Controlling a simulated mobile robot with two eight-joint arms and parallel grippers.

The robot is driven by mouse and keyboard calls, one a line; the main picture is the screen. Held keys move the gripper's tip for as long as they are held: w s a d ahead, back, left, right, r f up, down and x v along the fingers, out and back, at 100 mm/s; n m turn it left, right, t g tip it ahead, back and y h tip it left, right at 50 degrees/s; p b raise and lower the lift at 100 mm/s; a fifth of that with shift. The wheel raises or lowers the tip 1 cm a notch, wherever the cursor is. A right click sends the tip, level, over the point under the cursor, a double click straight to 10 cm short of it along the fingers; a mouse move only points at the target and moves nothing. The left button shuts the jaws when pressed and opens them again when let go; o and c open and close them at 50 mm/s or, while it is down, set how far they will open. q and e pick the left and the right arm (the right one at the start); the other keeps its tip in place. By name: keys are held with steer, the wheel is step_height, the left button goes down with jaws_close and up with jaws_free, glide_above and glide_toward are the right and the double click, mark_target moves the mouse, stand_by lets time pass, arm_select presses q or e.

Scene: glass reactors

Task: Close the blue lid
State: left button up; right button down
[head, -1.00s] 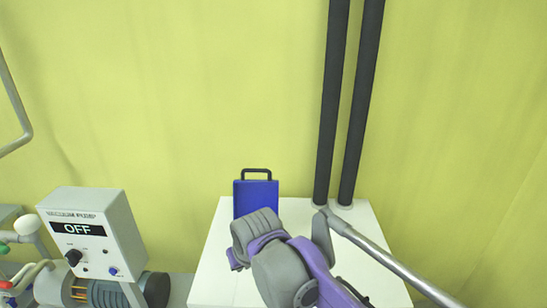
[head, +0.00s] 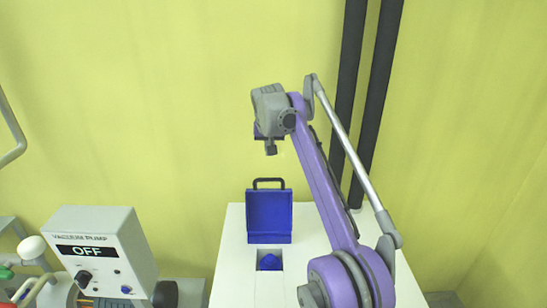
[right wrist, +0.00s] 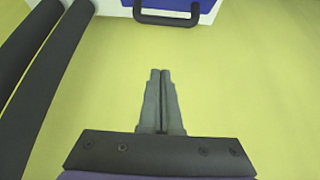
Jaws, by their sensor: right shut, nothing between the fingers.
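The blue lid (head: 269,214) stands upright, open, at the back of a square opening in the top of a white box (head: 232,265). It has a black handle (head: 268,183) on its upper edge. In the right wrist view the handle (right wrist: 166,18) and a strip of the lid (right wrist: 200,4) show at the top edge. My right gripper (head: 271,149) is shut and empty, raised above the lid's handle and apart from it. Its closed fingers also show in the right wrist view (right wrist: 160,75). My left gripper is not in view.
Inside the opening lies a blue heap (head: 270,262). Two dark vertical pipes (head: 366,110) stand behind the box at the right. A grey vacuum pump control box (head: 95,250) reading OFF stands at the left. A yellow-green wall is behind.

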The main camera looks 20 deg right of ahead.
steer(key=x, duration=0.9)
steer(key=s, duration=0.2)
steer(key=s+a+b, duration=0.1)
steer(key=s, duration=0.1)
steer(key=shift+f, duration=0.2)
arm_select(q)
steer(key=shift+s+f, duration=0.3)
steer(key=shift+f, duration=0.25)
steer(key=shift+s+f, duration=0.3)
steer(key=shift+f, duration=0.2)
arm_select(e)
steer(key=shift+w, duration=0.1)
